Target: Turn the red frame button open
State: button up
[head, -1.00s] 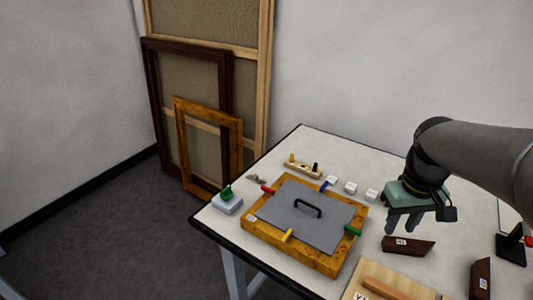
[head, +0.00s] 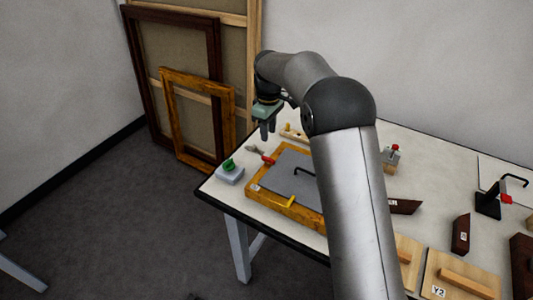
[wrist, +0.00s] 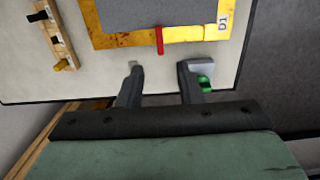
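The red button (head: 268,159) sits on the far-left bar of the gilt frame (head: 257,186). In the wrist view the red button (wrist: 159,41) lies crosswise over the frame bar (wrist: 125,39), its inner end at the edge of the grey panel (wrist: 120,14). My gripper (head: 268,131) is above the table, just beyond that side of the frame in the head view. In the wrist view my gripper (wrist: 159,72) is open, fingers apart and empty, with the button ahead of the gap and not touched.
A grey block with a green knob (head: 229,166) stands left of the frame; the knob (wrist: 204,84) is partly behind a finger. A yellow button (head: 290,201) is on the near bar. A wooden peg holder (wrist: 52,34) is nearby. My arm hides the frame's right side.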

aim_at(268, 158)
notch_tip(268, 158, down, 11)
jog(key=shift+p, duration=1.1)
grip_shut()
